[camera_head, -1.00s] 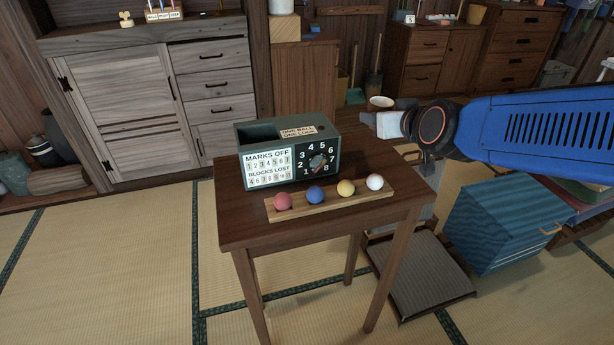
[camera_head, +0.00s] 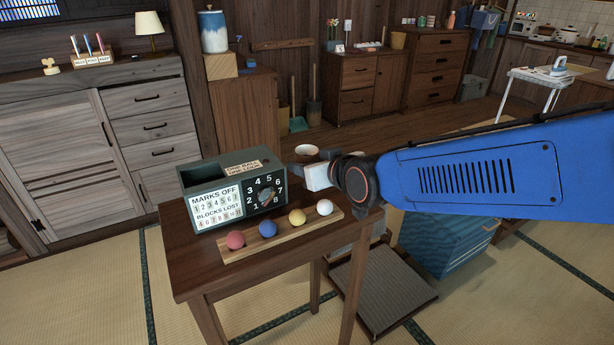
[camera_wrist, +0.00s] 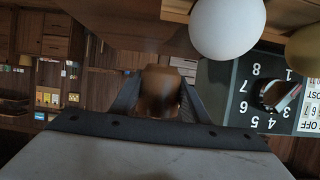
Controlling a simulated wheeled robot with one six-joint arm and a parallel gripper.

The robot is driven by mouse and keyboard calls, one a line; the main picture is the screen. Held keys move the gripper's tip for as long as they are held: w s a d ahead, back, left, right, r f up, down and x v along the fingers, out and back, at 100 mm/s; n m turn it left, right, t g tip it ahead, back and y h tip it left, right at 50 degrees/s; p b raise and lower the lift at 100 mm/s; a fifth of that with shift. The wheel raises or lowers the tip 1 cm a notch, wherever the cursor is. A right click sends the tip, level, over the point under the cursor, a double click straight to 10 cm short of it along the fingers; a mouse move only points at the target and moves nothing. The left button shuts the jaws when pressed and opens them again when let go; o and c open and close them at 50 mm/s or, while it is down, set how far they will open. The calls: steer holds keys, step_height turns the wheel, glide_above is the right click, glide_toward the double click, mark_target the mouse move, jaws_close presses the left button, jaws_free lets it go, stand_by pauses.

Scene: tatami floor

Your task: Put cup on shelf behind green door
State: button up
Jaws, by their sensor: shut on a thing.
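The cup (camera_head: 306,150), pale with a brownish inside, is upright at the far side of my gripper (camera_head: 310,168) in the head view. My gripper is shut on it, near the table's far right edge; any gap between the cup and the table is unclear. In the wrist view, which is upside down, the cup is a brown shape (camera_wrist: 158,92) between the two dark fingers of my gripper (camera_wrist: 157,100). No green door or shelf behind one can be made out in either view.
A wooden table (camera_head: 185,262) holds a dark green box (camera_head: 190,182) with a dial and a rack (camera_head: 235,252) of coloured balls, close to my gripper. A blue chest (camera_head: 440,245) stands right of the table. Cabinets (camera_head: 375,85) line the back. Tatami is clear at front left.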

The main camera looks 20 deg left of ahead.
steer(key=shift+f, duration=1.7)
steer(key=o, duration=1.2)
steer(key=shift+f, duration=0.15)
steer(key=shift+s+d+r, duration=0.1)
steer(key=shift+r, duration=0.15)
steer(key=v, duration=1.1)
steer(key=shift+s+d, duration=0.25)
steer(key=shift+d, duration=0.05)
